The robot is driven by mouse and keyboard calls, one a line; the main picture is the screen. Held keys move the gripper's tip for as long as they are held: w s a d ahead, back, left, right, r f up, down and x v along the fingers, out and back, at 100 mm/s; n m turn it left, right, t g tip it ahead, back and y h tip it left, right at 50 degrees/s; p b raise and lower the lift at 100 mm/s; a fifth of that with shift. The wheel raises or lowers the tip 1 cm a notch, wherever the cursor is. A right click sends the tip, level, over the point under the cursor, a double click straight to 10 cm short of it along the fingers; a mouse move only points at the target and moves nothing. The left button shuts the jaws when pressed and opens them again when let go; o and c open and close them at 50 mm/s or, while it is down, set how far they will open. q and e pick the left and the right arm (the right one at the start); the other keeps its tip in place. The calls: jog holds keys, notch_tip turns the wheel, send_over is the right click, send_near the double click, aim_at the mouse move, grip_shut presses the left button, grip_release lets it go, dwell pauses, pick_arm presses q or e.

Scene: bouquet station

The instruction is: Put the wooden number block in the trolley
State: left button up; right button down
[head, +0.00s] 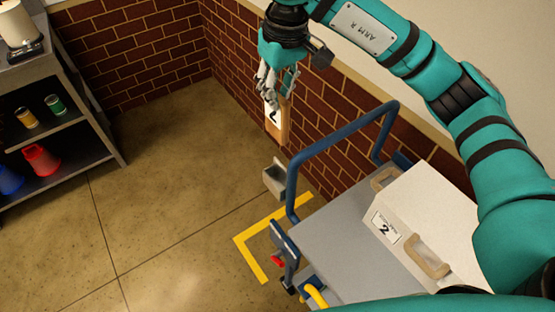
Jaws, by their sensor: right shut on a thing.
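The wooden number block (274,121) carries a white label with a 2 and hangs below my right gripper (272,92). The right gripper is shut on its upper end, which the fingers partly hide. The block is in the air in front of the brick wall. The trolley (357,259) is at the lower right, with a grey top and a blue tube handle (320,142). The block shows above and left of the handle in the head view, apart from it. My left gripper is not in view.
A white box (446,212) with tan handles and a 2 label stands on the trolley's right part. A grey holder (275,178) hangs by the trolley handle. A shelf (62,92) with tins and buckets stands at left. Yellow tape (250,258) marks the otherwise open floor.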

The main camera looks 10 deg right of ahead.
aim_at(283, 130)
notch_tip(283, 130, down, 21)
jog(key=p, duration=0.4)
jog(key=c, duration=1.2)
grip_release()
jog(key=shift+s+p, duration=0.1)
jog(key=shift+p, duration=0.2)
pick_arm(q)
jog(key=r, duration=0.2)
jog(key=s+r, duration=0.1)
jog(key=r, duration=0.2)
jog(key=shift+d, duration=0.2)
pick_arm(e)
jog(key=r+b, duration=0.1)
jog(key=r, duration=0.2)
jog(key=s+r+b, duration=0.1)
jog(key=r, duration=0.3)
jog(key=r+b, duration=0.1)
jog(key=r, duration=0.3)
jog(key=shift+s+d, duration=0.2)
jog(key=shift+d, duration=0.1)
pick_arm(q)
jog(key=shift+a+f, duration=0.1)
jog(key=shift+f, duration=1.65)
pick_arm(e)
jog(key=shift+s+r, duration=0.15)
jog(key=shift+r, duration=0.4)
